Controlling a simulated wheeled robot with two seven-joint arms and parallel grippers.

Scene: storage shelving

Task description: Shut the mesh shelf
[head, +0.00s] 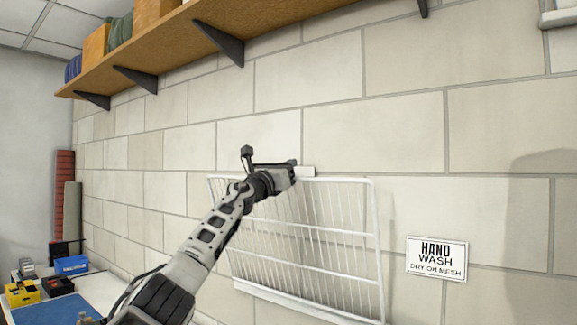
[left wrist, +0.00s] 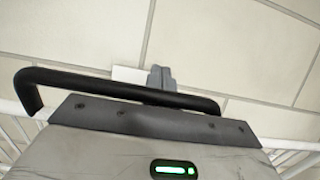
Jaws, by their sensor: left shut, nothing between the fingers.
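The white wire mesh shelf (head: 330,239) is on the block wall and stands nearly upright, close to the wall, with its lower edge on a white rail. A small white block (head: 305,171) on the wall sits at its top edge. My left gripper (head: 298,172) is at the top edge of the mesh, beside the white block. In the left wrist view its grey fingers (left wrist: 161,77) are together and empty, next to the white block (left wrist: 130,74). White mesh wires (left wrist: 12,130) show at both sides of the gripper body. I cannot tell whether the fingers touch the mesh. My right gripper is not in view.
A wooden shelf (head: 180,36) on black brackets runs above. A hand wash sign (head: 436,259) is on the wall to the right. A table (head: 65,312) with a yellow box (head: 22,293) and a blue box (head: 72,264) stands at lower left.

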